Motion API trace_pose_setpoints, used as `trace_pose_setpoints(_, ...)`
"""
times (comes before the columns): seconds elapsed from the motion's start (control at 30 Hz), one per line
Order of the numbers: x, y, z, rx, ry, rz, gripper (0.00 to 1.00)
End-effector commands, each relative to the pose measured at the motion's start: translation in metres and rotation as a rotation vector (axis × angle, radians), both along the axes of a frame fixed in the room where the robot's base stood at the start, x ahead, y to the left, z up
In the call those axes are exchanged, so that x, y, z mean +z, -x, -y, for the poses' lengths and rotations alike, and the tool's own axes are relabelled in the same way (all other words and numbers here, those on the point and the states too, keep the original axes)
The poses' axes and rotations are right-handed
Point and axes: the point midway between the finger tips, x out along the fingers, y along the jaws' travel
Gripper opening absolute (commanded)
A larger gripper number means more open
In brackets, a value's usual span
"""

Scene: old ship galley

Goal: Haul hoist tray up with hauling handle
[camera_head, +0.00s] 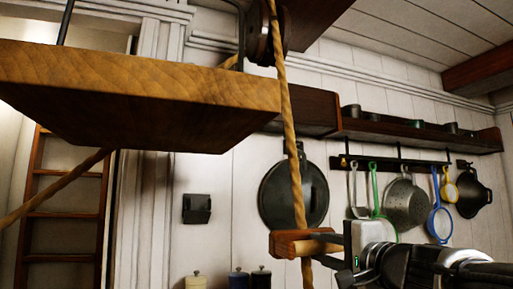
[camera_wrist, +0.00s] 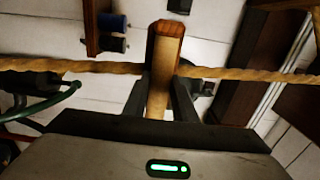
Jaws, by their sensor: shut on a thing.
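The wooden hoist tray (camera_head: 150,88) hangs high at the upper left of the head view, seen from below, so its top is hidden. A tan rope (camera_head: 291,140) runs down from a pulley (camera_head: 262,36) at the top to the hauling handle (camera_head: 292,243), a wooden grip low in the middle. My gripper (camera_head: 328,248) comes in from the right and is shut on the handle. In the wrist view the handle (camera_wrist: 163,52) stands between the two fingers of my gripper (camera_wrist: 163,92), with the rope (camera_wrist: 230,73) crossing at it.
A shelf (camera_head: 420,135) runs above. A wooden ladder (camera_head: 62,214) stands at the left. Several canisters (camera_head: 238,280) show at the bottom edge.

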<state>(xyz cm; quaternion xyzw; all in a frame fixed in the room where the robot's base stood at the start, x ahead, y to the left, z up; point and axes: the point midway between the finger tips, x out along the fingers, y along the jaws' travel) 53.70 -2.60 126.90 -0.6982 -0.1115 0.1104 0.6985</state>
Motion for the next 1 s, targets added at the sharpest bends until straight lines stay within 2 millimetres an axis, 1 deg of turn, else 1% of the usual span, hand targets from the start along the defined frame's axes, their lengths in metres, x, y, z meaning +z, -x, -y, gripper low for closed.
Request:
trace_pose_setpoints(0.17, -0.018, 0.0, 0.001, 0.0, 0.001, -0.012, 0.0)
trace_pose_setpoints(0.97, -0.178, 0.01, 0.016, -0.003, 0.001, -0.016, 0.0)
trace_pose_setpoints(1.0, -0.187, 0.01, 0.017, -0.003, 0.002, -0.018, 0.0)
